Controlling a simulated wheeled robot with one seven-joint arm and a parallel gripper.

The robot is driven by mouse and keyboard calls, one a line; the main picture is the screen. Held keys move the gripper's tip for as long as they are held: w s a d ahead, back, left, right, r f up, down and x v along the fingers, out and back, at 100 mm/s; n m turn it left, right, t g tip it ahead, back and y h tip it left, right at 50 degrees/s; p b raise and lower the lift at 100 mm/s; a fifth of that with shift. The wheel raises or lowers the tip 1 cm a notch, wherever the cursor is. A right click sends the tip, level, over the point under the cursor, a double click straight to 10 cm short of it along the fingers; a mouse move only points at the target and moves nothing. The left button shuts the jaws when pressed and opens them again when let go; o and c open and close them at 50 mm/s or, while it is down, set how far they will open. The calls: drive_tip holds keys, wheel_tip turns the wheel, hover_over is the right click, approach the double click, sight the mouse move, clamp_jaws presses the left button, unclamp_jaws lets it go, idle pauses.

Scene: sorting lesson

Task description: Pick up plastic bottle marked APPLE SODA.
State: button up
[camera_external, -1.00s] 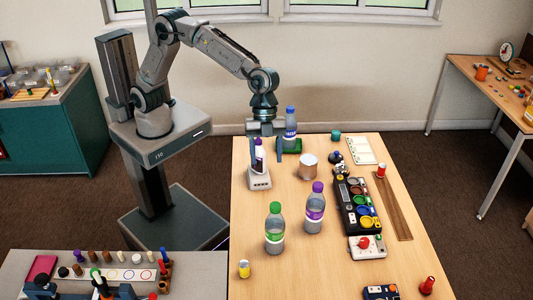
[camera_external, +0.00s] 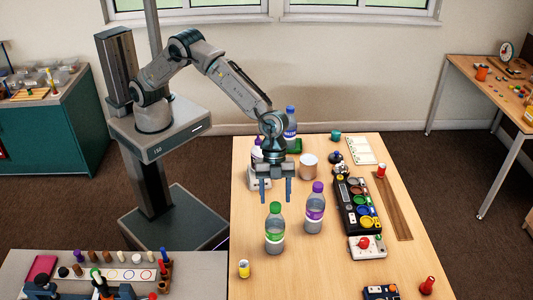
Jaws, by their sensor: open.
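A clear plastic bottle with a green cap and green label (camera_external: 275,239) stands upright near the front of the wooden table. A bottle with a purple cap and label (camera_external: 315,214) stands right of it. A blue-capped bottle (camera_external: 290,130) stands at the back, and another bottle with a purple label (camera_external: 257,155) is at the left, partly hidden by my arm. The label words are too small to read, so I cannot tell which says APPLE SODA. My gripper (camera_external: 274,196) is open and empty, fingers pointing down, just behind and above the green-capped bottle.
A white device (camera_external: 257,182) stands at the table's left edge, partly behind my gripper. A tin (camera_external: 308,166) is behind the purple-capped bottle. A black tray of coloured cups (camera_external: 343,208) lies to the right.

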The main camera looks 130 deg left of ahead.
sight(276, 205)
drive_tip(key=shift+p+x, duration=0.65)
drive_tip(key=shift+x, duration=1.4)
clamp_jaws()
drive_tip(key=shift+r, duration=0.15)
